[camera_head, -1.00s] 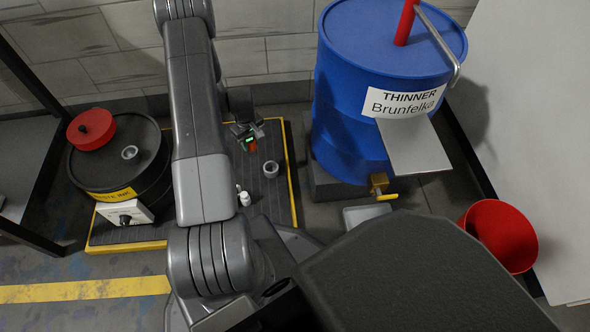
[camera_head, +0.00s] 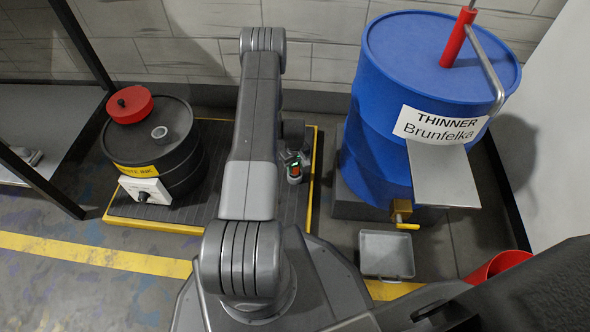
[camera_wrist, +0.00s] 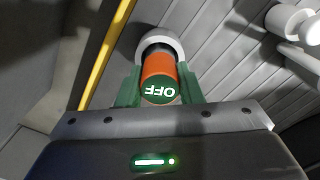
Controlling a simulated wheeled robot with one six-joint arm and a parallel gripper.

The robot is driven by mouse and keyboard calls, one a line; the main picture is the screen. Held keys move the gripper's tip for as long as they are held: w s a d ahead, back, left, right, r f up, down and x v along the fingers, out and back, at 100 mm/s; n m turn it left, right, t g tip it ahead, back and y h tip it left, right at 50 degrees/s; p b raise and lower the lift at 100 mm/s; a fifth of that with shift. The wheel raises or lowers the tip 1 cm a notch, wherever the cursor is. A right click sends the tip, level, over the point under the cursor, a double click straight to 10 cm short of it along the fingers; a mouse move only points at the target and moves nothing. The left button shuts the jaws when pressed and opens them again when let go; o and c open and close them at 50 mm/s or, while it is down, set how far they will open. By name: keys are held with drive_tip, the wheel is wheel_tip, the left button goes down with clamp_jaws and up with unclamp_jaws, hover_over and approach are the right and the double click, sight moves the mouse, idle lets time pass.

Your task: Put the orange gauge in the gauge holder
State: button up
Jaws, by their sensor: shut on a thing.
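The orange gauge (camera_wrist: 158,66) is a short orange cylinder with a green end marked OFF and a dark lower part. My gripper (camera_wrist: 158,88) is shut on it, one green finger on each side. The gauge holder (camera_wrist: 174,43), a pale grey round cup, is around the gauge's dark lower end in the wrist view. The lower end seems to be at or in its opening; how deep, I cannot tell. In the head view my gripper (camera_head: 293,161) is right over the holder (camera_head: 294,180), with a bit of orange between them.
The holder stands on a dark ribbed platform with a yellow edge (camera_head: 316,160). White cylindrical items (camera_wrist: 288,20) stand near it in the wrist view. A black drum (camera_head: 170,150) is to the left, a blue thinner drum (camera_head: 375,130) to the right. A grey tray (camera_head: 386,253) lies on the floor.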

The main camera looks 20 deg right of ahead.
drive_tip(key=shift+f, duration=0.55)
drive_tip(key=shift+f, duration=0.2)
drive_tip(key=o, duration=1.1)
drive_tip(key=shift+o, duration=0.2)
drive_tip(key=shift+r, duration=0.15)
wheel_tip(320, 180, up, 12)
drive_tip(key=p, duration=0.4)
